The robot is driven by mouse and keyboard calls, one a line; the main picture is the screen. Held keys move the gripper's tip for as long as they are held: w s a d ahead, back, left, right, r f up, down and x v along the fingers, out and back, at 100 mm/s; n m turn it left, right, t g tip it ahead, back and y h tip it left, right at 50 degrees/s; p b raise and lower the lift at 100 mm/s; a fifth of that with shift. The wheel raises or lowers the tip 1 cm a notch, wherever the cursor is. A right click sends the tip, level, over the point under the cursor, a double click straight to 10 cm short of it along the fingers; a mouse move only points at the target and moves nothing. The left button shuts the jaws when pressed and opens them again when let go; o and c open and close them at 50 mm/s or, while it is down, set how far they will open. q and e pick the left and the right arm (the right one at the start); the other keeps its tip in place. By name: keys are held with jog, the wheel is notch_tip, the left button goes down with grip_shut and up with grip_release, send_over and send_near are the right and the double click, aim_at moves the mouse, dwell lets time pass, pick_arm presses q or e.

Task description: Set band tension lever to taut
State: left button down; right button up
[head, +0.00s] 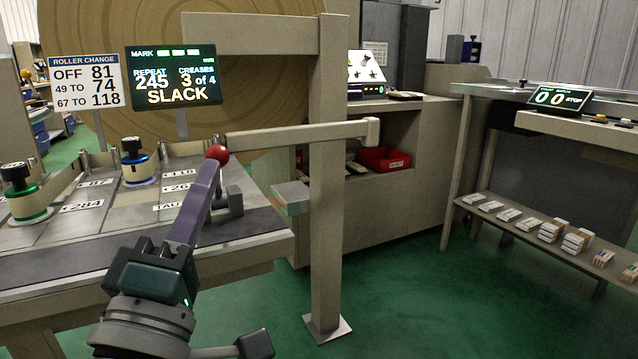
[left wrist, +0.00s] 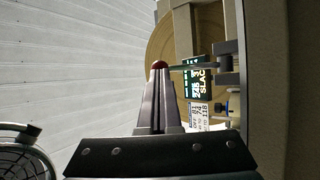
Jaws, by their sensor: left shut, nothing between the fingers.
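The band tension lever's red ball knob (head: 217,154) shows just beyond my left fingertips in the head view. In the left wrist view the red knob (left wrist: 160,65) sits at the fingertips, with a thin rod running right to a dark bracket (left wrist: 228,60). My left gripper (head: 212,170) is shut and empty, its fingers pointing at the knob; whether they touch it I cannot tell. They hide part of the lever in the head view. The display (head: 174,76) reads SLACK. A partly hidden label starting "TAU" (head: 168,206) lies on the table. My right gripper is not in view.
A beige upright post (head: 326,220) with a horizontal arm (head: 290,134) stands right of the lever. Green-based (head: 28,205) and blue-based (head: 138,170) knobs stand on the table at left. Open green floor (head: 420,310) lies at right, before a shelf with small stacks (head: 550,232).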

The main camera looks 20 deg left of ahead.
pick_arm(q)
jog(key=shift+w+a+r+n+g+h+p, duration=0.35)
jog(key=shift+w+a+r+n+g+p, duration=0.85)
jog(key=shift+p, duration=2.6)
jog(key=shift+w+a+r+n+g+h+p, duration=0.55)
jog(key=shift+g+p, duration=1.1)
jog(key=shift+p, duration=2.15)
jog(key=shift+w+a+r+n+g+h+p, duration=0.2)
jog(key=shift+w+a+r+n+g+p, duration=0.8)
jog(key=shift+p, duration=2.8)
jog(key=shift+s+a+f+g, duration=0.1)
jog(key=shift+a+f+g, duration=0.25)
jog(key=shift+g, duration=0.1)
jog(key=shift+w+a+p, duration=0.4)
jog(key=shift+a, duration=0.1)
jog(key=shift+w+a+f, duration=0.3)
jog(key=shift+w+a, duration=0.25)
jog(key=shift+a, duration=0.2)
jog(key=shift+f, duration=0.1)
